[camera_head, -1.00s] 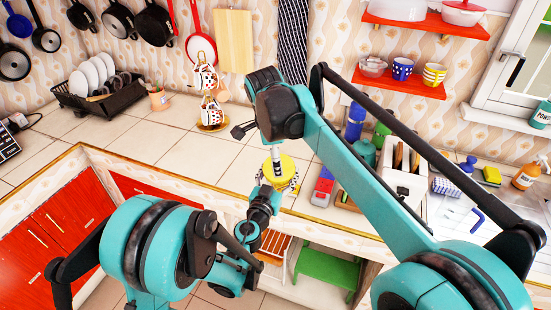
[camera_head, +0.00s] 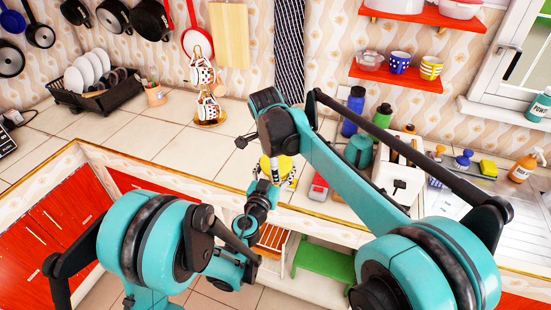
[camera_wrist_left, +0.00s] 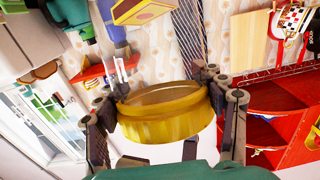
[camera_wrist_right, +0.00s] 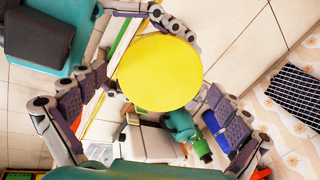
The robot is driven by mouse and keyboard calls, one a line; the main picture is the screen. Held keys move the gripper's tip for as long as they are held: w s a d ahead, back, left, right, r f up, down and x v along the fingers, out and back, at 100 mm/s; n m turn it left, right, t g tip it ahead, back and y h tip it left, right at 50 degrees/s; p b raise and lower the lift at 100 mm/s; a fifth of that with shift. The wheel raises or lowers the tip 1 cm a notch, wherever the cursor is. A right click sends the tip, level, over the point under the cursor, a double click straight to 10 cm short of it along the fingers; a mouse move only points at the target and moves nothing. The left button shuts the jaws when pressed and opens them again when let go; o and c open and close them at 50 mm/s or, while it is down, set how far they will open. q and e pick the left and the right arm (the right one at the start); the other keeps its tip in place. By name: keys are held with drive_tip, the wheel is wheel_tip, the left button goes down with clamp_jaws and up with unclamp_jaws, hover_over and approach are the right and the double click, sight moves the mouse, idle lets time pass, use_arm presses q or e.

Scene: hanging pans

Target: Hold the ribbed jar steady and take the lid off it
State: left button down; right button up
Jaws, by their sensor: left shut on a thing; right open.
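The ribbed jar shows as a round yellow body in the left wrist view (camera_wrist_left: 165,125), between the fingers of my left gripper (camera_wrist_left: 165,90). My left gripper is shut on it. In the right wrist view, the lid (camera_wrist_right: 160,72) is a flat yellow disc seen from above. My right gripper (camera_wrist_right: 155,105) is open, its fingers spread on both sides of the disc, apart from it as far as I can see. In the head view, yellow (camera_head: 284,165) shows just below the right wrist and above the left arm.
A white toaster (camera_head: 398,180), a green bottle (camera_head: 382,116) and a blue bottle (camera_head: 353,112) stand on the counter to the right. A dish rack (camera_head: 98,92) is at the far left. The counter's left middle is clear. A green stool (camera_head: 322,262) is below.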

drive_tip(key=c, duration=1.2)
drive_tip(key=shift+n, duration=1.7)
drive_tip(key=o, duration=1.2)
drive_tip(key=shift+v, duration=2.35)
drive_tip(key=shift+f, duration=0.1)
drive_tip(key=shift+d, duration=0.1)
